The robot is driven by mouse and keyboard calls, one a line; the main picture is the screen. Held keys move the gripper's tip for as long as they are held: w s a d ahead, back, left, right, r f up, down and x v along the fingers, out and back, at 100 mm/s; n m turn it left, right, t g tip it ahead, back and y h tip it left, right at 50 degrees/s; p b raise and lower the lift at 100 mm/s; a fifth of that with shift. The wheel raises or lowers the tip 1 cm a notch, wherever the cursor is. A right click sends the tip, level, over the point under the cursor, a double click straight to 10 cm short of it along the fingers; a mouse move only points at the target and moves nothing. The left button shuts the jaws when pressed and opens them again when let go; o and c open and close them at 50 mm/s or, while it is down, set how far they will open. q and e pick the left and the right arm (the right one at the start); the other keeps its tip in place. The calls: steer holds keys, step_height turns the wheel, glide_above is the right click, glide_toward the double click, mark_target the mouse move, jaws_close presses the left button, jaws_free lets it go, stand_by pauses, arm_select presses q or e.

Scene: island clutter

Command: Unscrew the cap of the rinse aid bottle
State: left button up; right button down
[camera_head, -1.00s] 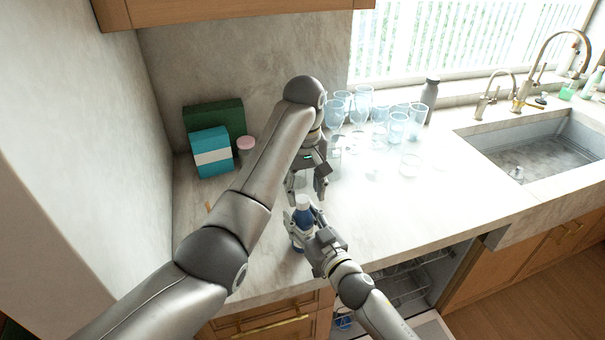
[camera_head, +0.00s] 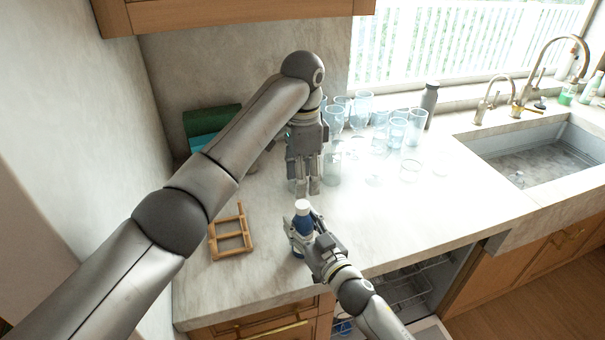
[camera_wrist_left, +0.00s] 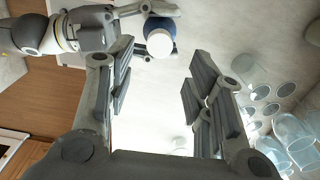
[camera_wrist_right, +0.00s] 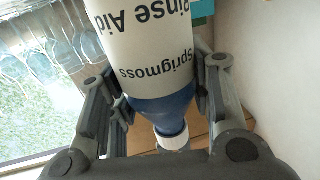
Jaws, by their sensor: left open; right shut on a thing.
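The rinse aid bottle (camera_head: 304,223) stands upright near the counter's front edge, blue with a white cap (camera_head: 302,205) on top. In the right wrist view its label (camera_wrist_right: 150,50) reads "Rinse Aid" and "Sprigmoss", and the cap (camera_wrist_right: 174,140) sits on its neck. My right gripper (camera_head: 302,240) is shut on the bottle's body, below the cap. My left gripper (camera_head: 307,189) is open and empty, pointing down just above and behind the cap. In the left wrist view the cap (camera_wrist_left: 160,43) lies beyond the parted fingers (camera_wrist_left: 160,82), clear of them.
Several clear glasses (camera_head: 397,132) and a grey bottle (camera_head: 429,103) stand at the back right, before the sink (camera_head: 545,160). A small wooden rack (camera_head: 232,236) is left of the bottle. Green and blue boxes (camera_head: 210,122) are partly hidden behind my left arm. The counter (camera_head: 400,215) right of the bottle is clear.

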mark_target(302, 204)
arm_select(q)
step_height(302, 204, down, 7)
steer(key=shift+f, duration=0.2)
stand_by(0.3)
jaws_close()
steer(key=n, duration=0.9)
steer(key=shift+n, duration=0.4)
steer(key=shift+r, duration=0.2)
steer(key=shift+r, duration=0.95)
